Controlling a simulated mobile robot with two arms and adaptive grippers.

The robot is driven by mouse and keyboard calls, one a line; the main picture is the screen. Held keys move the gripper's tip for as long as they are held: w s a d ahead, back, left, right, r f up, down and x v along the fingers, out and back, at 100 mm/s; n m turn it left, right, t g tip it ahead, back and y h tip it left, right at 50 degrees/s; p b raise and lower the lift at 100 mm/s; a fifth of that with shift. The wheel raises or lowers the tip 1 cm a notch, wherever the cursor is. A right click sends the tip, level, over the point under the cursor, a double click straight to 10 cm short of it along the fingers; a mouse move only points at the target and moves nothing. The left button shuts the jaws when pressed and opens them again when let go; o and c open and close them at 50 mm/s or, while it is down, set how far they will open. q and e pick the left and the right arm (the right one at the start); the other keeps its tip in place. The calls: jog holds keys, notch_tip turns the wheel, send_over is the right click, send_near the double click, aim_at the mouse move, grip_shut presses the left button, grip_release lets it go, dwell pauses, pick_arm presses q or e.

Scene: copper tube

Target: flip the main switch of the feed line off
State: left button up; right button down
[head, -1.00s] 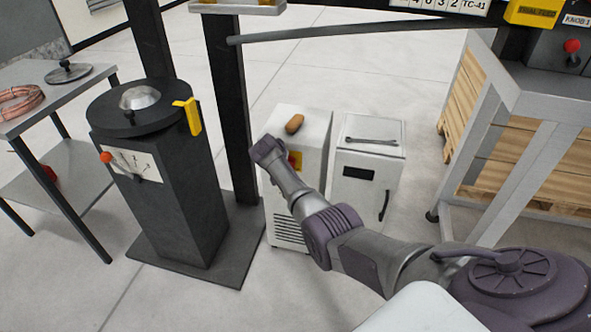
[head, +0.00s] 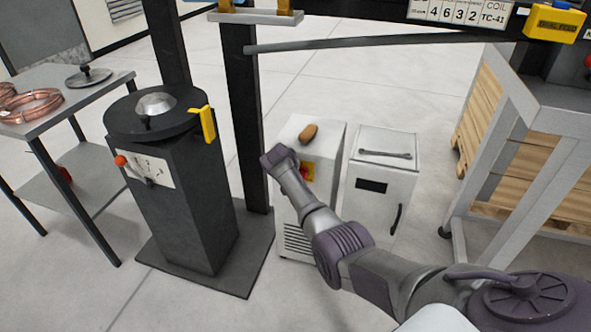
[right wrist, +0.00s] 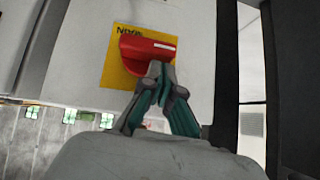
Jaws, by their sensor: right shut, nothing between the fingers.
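The main switch is a red handle (right wrist: 146,52) on a yellow plate (right wrist: 118,78) on the front of a white cabinet (right wrist: 80,50). In the right wrist view the handle lies roughly level, and the plate's lettering appears upside down. My right gripper (right wrist: 160,72) is shut and empty, its fingertips at the lower right edge of the handle; I cannot tell if they touch it. In the head view the yellow plate (head: 308,174) shows partly beside my right arm, and the arm hides the gripper's fingers. My left gripper is not in view.
A brown object (head: 308,133) lies on the white cabinet (head: 326,148). A second white cabinet (head: 380,190) stands to its right. A dark post (head: 243,120) and a black pedestal (head: 190,210) with an orange-knobbed lever stand to the left. A grey frame with pallets is at right.

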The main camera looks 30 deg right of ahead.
jog(key=v, duration=1.1)
jog(key=shift+r, duration=0.2)
jog(key=shift+s, duration=0.1)
jog(key=s+a+f+n+g+y, duration=0.15)
jog(key=s+a+f+n, duration=0.4)
jog(key=s+f, duration=0.85)
jog(key=s+a+f+n+g+y, duration=0.1)
jog(key=s+a+f+n+y, duration=0.35)
jog(key=s+f, duration=0.95)
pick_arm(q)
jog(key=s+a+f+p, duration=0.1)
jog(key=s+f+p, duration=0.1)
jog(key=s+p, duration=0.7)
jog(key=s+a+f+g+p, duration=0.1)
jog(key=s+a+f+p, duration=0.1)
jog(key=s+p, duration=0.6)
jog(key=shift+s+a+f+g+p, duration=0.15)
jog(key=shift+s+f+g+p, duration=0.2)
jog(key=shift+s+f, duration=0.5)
pick_arm(e)
jog(key=s+a+f+n+g, duration=0.1)
jog(key=s+f, duration=0.2)
jog(key=s, duration=1.2)
jog(key=s+a+f+n+g, duration=0.1)
jog(key=s+f, duration=0.3)
jog(key=s, duration=1.1)
jog(key=shift+s+a+f+n+g, duration=0.15)
jog(key=shift+s+a+n+g, duration=0.2)
jog(key=shift+g, duration=0.1)
